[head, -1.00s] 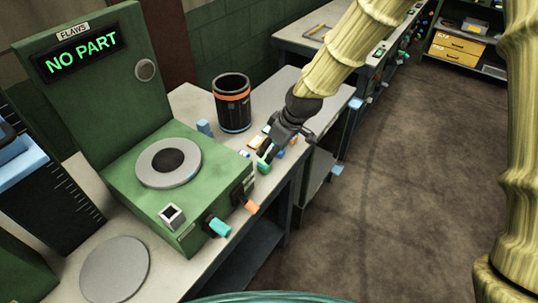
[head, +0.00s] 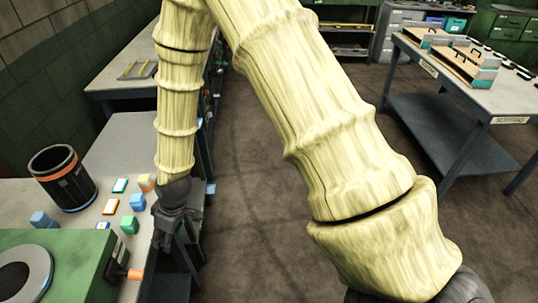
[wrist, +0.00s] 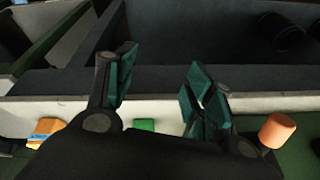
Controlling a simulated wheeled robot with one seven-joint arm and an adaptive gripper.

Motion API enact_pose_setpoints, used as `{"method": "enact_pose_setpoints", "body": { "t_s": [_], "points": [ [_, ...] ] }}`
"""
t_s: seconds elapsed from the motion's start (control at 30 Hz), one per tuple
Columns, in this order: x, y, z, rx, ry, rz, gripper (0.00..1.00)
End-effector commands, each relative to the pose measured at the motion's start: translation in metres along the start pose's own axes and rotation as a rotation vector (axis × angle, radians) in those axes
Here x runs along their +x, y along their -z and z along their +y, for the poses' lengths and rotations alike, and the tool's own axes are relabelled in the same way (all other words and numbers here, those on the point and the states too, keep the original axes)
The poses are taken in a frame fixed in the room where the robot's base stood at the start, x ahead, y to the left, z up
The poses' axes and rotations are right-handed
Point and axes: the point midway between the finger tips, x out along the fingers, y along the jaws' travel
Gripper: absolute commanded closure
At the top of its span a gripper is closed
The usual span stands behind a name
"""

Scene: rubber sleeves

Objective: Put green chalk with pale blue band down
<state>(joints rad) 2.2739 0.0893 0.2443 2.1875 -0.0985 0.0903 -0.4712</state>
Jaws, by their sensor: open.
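My gripper (head: 165,236) hangs at the front edge of the grey bench, right of the small coloured pieces. In the wrist view its fingers (wrist: 160,85) are spread apart with nothing held between them. A green piece (head: 129,224) rests on the bench top near that edge, just left of my gripper and apart from it. A green piece also shows in the wrist view (wrist: 144,125), low between the fingers and partly hidden by the gripper body. I cannot make out a pale blue band on it.
Several small pieces lie nearby, including an orange one (head: 110,206) and a blue one (head: 42,220). A dark cup with an orange band (head: 64,180) stands behind them. The green machine (head: 70,254) with an orange knob (head: 134,275) is in front.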

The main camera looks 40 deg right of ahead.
Motion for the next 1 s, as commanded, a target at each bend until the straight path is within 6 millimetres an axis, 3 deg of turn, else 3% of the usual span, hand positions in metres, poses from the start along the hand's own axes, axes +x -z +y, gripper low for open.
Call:
{"method": "enact_pose_setpoints", "body": {
  "t_s": [0.03,0.1,0.3,0.6,0.7,0.8,1.0],
  "points": [
    [0.016,-0.025,-0.002,0.045,0.001,-0.022,0.47],
    [0.034,-0.057,-0.003,0.113,-0.006,-0.043,0.47],
    [0.074,-0.156,-0.010,0.305,-0.042,-0.109,0.47],
    [0.098,-0.301,-0.031,0.556,-0.132,-0.208,0.47],
    [0.097,-0.335,-0.037,0.613,-0.162,-0.230,0.47],
    [0.095,-0.357,-0.042,0.649,-0.184,-0.243,0.47],
    [0.094,-0.371,-0.044,0.675,-0.200,-0.250,0.47]
  ]
}}
